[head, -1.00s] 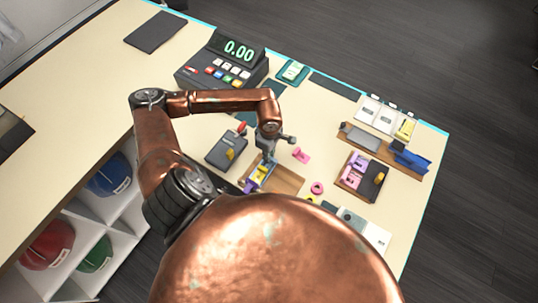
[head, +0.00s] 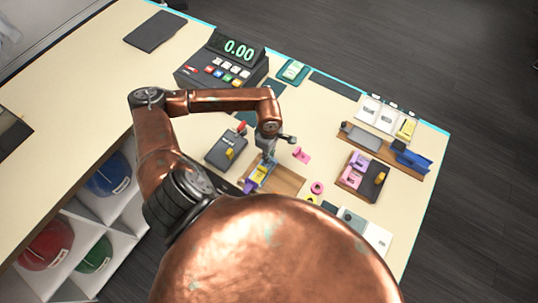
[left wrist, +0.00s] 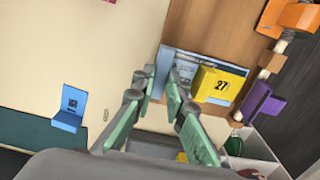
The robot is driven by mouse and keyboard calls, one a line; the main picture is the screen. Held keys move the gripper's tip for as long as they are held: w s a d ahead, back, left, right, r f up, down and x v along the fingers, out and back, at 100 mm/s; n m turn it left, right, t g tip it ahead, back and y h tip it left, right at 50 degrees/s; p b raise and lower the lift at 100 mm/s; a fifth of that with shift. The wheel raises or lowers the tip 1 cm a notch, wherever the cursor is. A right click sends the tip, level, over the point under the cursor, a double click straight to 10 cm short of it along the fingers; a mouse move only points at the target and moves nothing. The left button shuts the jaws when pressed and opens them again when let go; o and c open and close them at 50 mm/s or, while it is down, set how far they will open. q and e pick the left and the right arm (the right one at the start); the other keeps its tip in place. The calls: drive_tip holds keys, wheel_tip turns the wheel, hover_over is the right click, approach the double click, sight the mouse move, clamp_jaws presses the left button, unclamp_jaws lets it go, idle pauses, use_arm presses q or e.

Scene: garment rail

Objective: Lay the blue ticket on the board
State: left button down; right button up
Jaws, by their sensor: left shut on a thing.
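My left gripper (left wrist: 165,82) is shut on the upright tab of a pale blue ticket (left wrist: 185,68). The ticket's flat part is over the wooden board (left wrist: 215,25), beside and partly behind a yellow ticket (left wrist: 217,84) marked 27. I cannot tell whether it touches the board. In the head view, my left gripper (head: 268,156) is over the left part of the board (head: 287,181), close to the yellow ticket (head: 260,173). A brighter blue tag (left wrist: 70,108) stands apart on the counter in the left wrist view. My right gripper is not in view.
A dark box (head: 226,149) stands left of the board, with a cash register (head: 220,62) behind. A pink piece (head: 301,155) and a pink ring (head: 317,187) lie to the right. A purple piece (left wrist: 262,103) and an orange piece (left wrist: 300,17) are near the board.

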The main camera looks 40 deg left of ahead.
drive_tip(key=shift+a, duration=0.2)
use_arm(q)
drive_tip(key=c, duration=2.2)
unclamp_jaws()
drive_tip(key=o, duration=0.4)
drive_tip(key=shift+c, duration=0.2)
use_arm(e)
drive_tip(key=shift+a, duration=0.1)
use_arm(q)
drive_tip(key=shift+o, duration=0.5)
drive_tip(key=o, duration=0.4)
drive_tip(key=shift+c, duration=0.2)
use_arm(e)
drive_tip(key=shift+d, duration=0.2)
use_arm(q)
drive_tip(key=shift+r, duration=0.1)
